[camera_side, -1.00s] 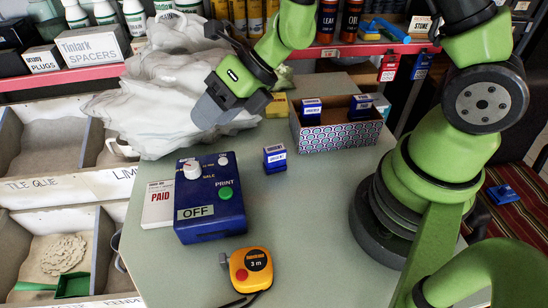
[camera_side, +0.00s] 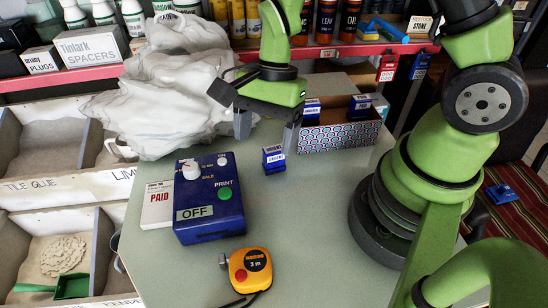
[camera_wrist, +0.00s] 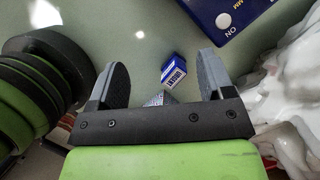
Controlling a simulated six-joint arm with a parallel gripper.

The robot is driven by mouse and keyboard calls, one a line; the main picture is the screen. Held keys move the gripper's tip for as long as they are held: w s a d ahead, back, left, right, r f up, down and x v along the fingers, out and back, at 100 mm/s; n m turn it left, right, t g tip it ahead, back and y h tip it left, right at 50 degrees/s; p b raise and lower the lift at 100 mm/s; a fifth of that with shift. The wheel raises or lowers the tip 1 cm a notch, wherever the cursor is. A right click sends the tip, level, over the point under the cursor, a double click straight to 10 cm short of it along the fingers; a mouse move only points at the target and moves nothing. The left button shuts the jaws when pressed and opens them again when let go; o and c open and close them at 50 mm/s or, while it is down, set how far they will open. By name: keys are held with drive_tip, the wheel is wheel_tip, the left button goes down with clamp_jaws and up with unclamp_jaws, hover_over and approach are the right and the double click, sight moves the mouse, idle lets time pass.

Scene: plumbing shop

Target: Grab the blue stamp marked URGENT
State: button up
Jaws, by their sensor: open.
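The blue stamp (camera_side: 274,159) with a white label stands alone on the grey-green table, right of the blue label printer. The label seems to read URGENT. In the wrist view the stamp (camera_wrist: 173,68) lies between and just beyond my fingertips. My gripper (camera_side: 268,133) is open and empty, its two fingers apart above and behind the stamp, not touching it. In the wrist view my gripper (camera_wrist: 163,68) spans wider than the stamp.
A patterned box (camera_side: 345,137) with blue stamps stands behind right of the stamp. A yellow tape measure (camera_side: 250,270) lies in front. Crumpled white sheeting (camera_side: 165,90) lies behind left. Table right of the stamp is clear.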

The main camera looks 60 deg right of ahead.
sight(274, 148)
drive_tip(key=d+n+h, duration=0.1)
drive_tip(key=n, duration=0.1)
drive_tip(key=d+n+h, duration=0.1)
drive_tip(key=n, duration=0.1)
drive_tip(key=w+d+n+h, duration=0.1)
drive_tip(key=n, duration=0.2)
drive_tip(key=shift+d+t, duration=0.3)
drive_tip(key=shift+d, duration=0.05)
drive_tip(key=shift+w+d+f+n+h, duration=0.15)
drive_tip(key=shift+w+d+n+h, duration=0.2)
drive_tip(key=shift+n, duration=0.55)
wheel_tip(274, 148, down, 10)
drive_tip(key=shift+d+r, duration=0.1)
drive_tip(key=shift+r, duration=0.05)
drive_tip(key=shift+c, duration=0.2)
drive_tip(key=c, duration=1)
